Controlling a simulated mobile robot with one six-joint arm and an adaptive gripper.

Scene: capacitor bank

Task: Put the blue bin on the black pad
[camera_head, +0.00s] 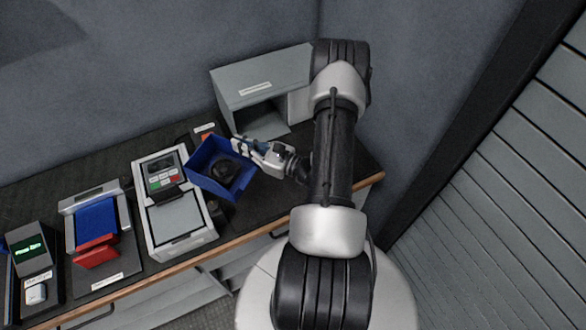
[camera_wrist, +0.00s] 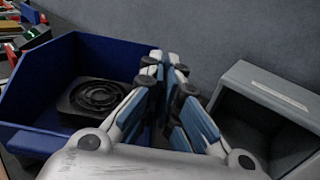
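The blue bin (camera_head: 207,183) is an open tray at the middle of the bench, in front of the grey box. A black round-topped part (camera_head: 224,172) lies inside it; it also shows in the wrist view (camera_wrist: 95,97). My gripper (camera_head: 241,146) reaches in from the right, at the bin's right wall. In the wrist view my gripper's fingers (camera_wrist: 166,68) are close together on that wall. The bin looks tilted; I cannot tell whether it clears the bench. No plain black pad stands out; a dark labelled plate (camera_head: 107,281) lies at left under a blue and red item.
A grey open-fronted box (camera_head: 255,85) stands behind at right, close to my gripper. A white device with keypad (camera_head: 180,222) sits just left of the bin. A unit with green display (camera_head: 29,249) is at far left. The bench's wooden front edge (camera_head: 255,235) runs in front.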

